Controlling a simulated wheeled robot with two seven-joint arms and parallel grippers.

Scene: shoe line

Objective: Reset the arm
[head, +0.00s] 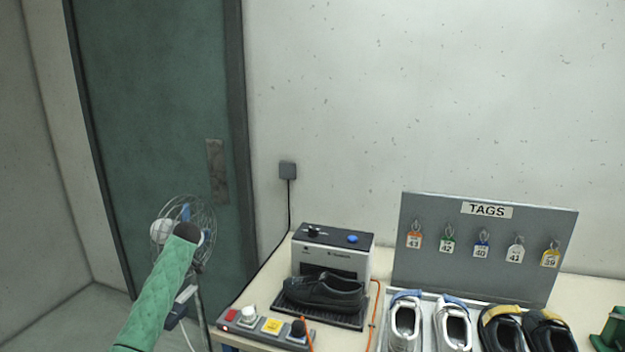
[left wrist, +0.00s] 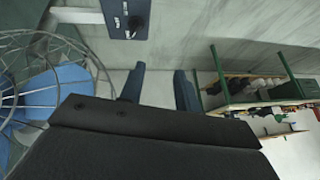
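My left arm, in a quilted green sleeve (head: 160,298), reaches up from the bottom left of the head view and ends in a dark cap in front of a fan. I cannot make out the left gripper clearly there. In the left wrist view my left gripper (left wrist: 159,87) has its two dark blue fingers apart, with nothing between them. It is away from the table, with the fan's wire cage (left wrist: 75,75) to its left. My right gripper is not in view.
The table holds a machine (head: 334,251) with a black shoe (head: 325,293), a button panel (head: 262,328), a grey TAGS board (head: 485,265) with several tags, and several shoes. The fan (head: 203,212) stands before a green door (head: 160,120). Shelving (left wrist: 262,100) shows in the wrist view.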

